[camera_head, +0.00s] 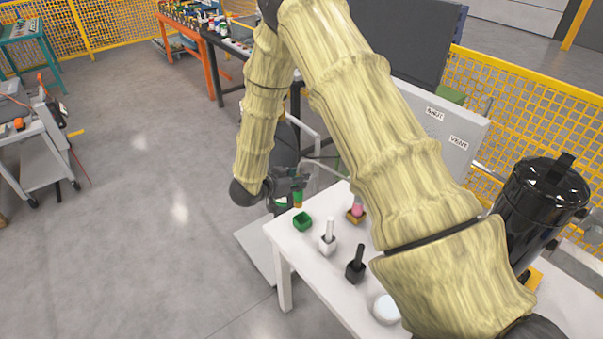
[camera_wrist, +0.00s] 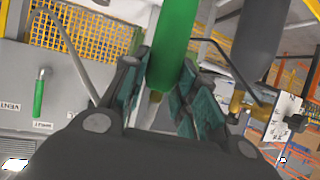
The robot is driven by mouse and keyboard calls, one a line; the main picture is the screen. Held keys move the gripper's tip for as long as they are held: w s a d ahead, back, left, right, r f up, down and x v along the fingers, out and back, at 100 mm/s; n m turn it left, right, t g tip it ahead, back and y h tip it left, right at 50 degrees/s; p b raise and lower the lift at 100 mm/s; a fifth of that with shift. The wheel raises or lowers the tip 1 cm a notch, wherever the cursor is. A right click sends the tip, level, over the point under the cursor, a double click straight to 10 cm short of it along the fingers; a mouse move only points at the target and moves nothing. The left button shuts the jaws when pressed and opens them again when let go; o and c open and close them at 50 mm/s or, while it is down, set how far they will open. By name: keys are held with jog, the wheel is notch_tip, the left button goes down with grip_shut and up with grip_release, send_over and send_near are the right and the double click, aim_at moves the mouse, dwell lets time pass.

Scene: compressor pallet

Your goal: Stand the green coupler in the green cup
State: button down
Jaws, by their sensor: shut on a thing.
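My gripper (camera_head: 288,183) is shut on the green coupler (camera_head: 298,196), near the left end of the white table. In the wrist view the green coupler (camera_wrist: 174,50) stands out between the two jaw pads of my gripper (camera_wrist: 172,95). The coupler's lower part in the head view looks orange. The green cup (camera_head: 302,221) sits on the table's left corner, just below the coupler in the picture. The cup looks empty, with the coupler above it and apart from it.
On the white table (camera_head: 283,240) stand a white cup (camera_head: 327,243) with a white piece, a black cup (camera_head: 355,270) with a black piece, a cup with a pink piece (camera_head: 357,210), and a white round dish (camera_head: 386,309). A black cylinder (camera_head: 540,205) stands at right.

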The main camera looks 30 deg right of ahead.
aim_at(297, 202)
jog(key=shift+s+d+r+m+g+p, duration=0.2)
jog(key=shift+d+m+g, duration=0.1)
jog(key=shift+m+g, duration=0.3)
jog(key=shift+s+d+r+m+g+p, duration=0.1)
jog(key=shift+s+d+r+m+g, duration=0.15)
jog(key=shift+m+g, duration=0.3)
jog(key=shift+f, duration=0.4)
jog(key=shift+f+b, duration=2.3)
jog(key=shift+f, duration=2.3)
jog(key=shift+f+b, duration=0.3)
jog(key=shift+f, duration=0.25)
jog(key=c, duration=1)
grip_release()
jog(key=shift+c, duration=0.2)
jog(key=shift+a, duration=0.15)
jog(key=w+v, duration=0.1)
jog(key=v, duration=1)
jog(key=shift+s+a, duration=0.4)
jog(key=shift+a, duration=0.05)
